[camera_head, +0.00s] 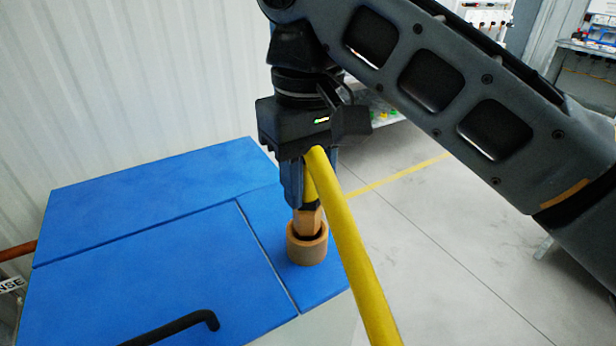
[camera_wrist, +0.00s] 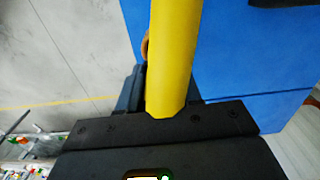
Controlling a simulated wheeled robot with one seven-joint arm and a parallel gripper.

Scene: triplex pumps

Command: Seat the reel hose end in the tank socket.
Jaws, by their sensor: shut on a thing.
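My gripper (camera_head: 306,190) points down over the blue tank top (camera_head: 150,190) and is shut on the yellow reel hose (camera_head: 350,245) near its end. The brass hose end (camera_head: 307,218) sticks out below the fingers. The tan ring-shaped tank socket (camera_head: 307,250) stands near the right edge of the tank top. The tip of the hose end is at the socket's mouth and appears partly inside it; its depth is hidden. In the wrist view the hose (camera_wrist: 174,60) covers most of the socket, and only a brown edge (camera_wrist: 145,47) shows.
A black bent handle (camera_head: 180,328) lies on the blue lid at the front. A corrugated wall (camera_head: 120,80) stands behind the tank. Open grey floor with a yellow line (camera_head: 400,175) lies to the right. Shelves (camera_head: 590,45) stand far back.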

